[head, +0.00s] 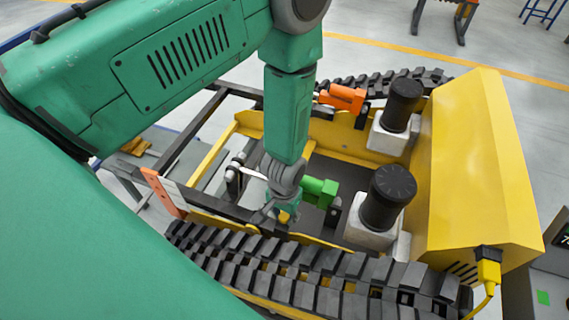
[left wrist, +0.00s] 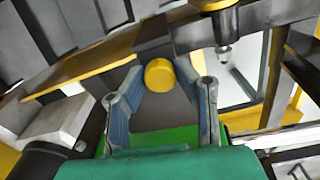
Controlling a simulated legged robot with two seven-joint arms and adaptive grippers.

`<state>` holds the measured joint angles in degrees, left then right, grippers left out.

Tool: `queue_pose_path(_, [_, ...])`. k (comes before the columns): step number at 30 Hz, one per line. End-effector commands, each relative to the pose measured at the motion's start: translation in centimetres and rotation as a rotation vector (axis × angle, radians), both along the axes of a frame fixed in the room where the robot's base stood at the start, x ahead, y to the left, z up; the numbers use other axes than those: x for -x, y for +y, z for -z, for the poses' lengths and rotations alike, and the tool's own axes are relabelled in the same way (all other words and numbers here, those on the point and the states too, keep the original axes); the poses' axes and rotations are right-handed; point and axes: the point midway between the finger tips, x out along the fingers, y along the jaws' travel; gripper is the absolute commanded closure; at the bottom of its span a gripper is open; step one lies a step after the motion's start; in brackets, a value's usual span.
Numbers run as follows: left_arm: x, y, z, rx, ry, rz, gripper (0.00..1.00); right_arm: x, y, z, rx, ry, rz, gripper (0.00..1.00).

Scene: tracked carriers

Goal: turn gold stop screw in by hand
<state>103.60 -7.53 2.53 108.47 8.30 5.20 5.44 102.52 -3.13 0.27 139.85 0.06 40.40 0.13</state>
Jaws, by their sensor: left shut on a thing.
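The gold stop screw (left wrist: 160,75) shows as a round gold head between my left fingertips in the left wrist view. It also shows as a small gold spot (head: 284,217) under my left gripper (head: 279,210) in the head view. My left gripper reaches down into the yellow frame of the tracked carrier and is shut on the gold screw, with a finger on each side. The screw's shank and how deep it sits are hidden. My right gripper is in neither view.
A green block (head: 320,190) stands just right of my left gripper. An orange block (head: 342,97) sits farther back. Black-capped cylinders (head: 388,195) and a yellow housing (head: 482,165) stand to the right. A black track (head: 320,272) runs along the near side.

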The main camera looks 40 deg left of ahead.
Motion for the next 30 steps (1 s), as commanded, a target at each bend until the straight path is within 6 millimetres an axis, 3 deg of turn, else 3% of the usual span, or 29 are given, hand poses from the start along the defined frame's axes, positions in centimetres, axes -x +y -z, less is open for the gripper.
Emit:
queue_pose_path(4, [-0.02, -0.03, -0.06, 0.000, -0.001, 0.153, 0.95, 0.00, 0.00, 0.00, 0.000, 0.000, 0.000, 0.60])
queue_pose_path(12, [-0.03, -0.02, -0.08, 0.001, -0.001, 0.770, 0.95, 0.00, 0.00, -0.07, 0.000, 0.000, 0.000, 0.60])
queue_pose_path(21, [-0.05, -0.01, -0.09, 0.001, -0.002, 0.850, 0.95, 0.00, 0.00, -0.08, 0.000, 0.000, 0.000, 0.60])
queue_pose_path(22, [-0.06, -0.01, -0.09, 0.001, -0.002, 0.850, 0.67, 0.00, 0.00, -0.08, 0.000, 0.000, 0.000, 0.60])
queue_pose_path(23, [-0.06, -0.01, -0.08, 0.001, -0.002, 0.849, 0.57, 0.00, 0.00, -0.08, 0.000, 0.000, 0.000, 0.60])
queue_pose_path(30, [-0.07, 0.00, -0.03, 0.002, -0.001, 0.846, 0.55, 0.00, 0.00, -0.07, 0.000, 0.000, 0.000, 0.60])
